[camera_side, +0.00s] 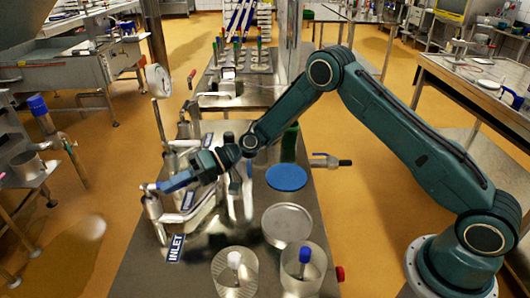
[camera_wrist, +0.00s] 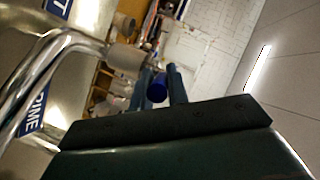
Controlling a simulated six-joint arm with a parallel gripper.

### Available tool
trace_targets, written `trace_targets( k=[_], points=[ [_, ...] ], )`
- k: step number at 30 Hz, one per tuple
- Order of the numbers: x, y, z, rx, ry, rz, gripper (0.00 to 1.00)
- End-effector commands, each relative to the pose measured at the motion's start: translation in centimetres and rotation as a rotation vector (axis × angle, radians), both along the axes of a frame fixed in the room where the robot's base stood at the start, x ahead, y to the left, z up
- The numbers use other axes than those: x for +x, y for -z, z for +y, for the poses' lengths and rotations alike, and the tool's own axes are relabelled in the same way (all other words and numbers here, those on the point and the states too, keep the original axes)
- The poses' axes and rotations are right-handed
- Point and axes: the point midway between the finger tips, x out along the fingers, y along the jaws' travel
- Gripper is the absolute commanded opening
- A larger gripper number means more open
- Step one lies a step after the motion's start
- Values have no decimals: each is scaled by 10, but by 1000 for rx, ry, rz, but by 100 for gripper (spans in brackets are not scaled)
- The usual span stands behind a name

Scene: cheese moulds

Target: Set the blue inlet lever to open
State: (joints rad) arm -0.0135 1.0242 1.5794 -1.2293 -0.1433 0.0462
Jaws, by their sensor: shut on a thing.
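The blue inlet lever (camera_side: 177,183) is on the metal pipework at the left of the bench, above the INLET label (camera_side: 176,248). My gripper (camera_side: 189,177) reaches it from the right and is shut on its blue handle. In the wrist view, the two fingers of my gripper (camera_wrist: 161,82) stand on either side of the blue lever end (camera_wrist: 157,91). The fingers and the tilted view hide part of the handle, so its exact angle is hard to tell.
A round gauge (camera_side: 157,80) rises behind.

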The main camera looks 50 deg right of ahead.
Motion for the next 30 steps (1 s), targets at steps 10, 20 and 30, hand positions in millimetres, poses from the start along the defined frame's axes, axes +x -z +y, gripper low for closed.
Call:
trace_targets(
  k=[10,20,30],
  points=[
    [6,-1,-3,-1,-97,-7,0],
    [6,-1,-3,-1,-102,-6,0],
    [5,0,-4,-2,-102,-4,38]
  ],
)
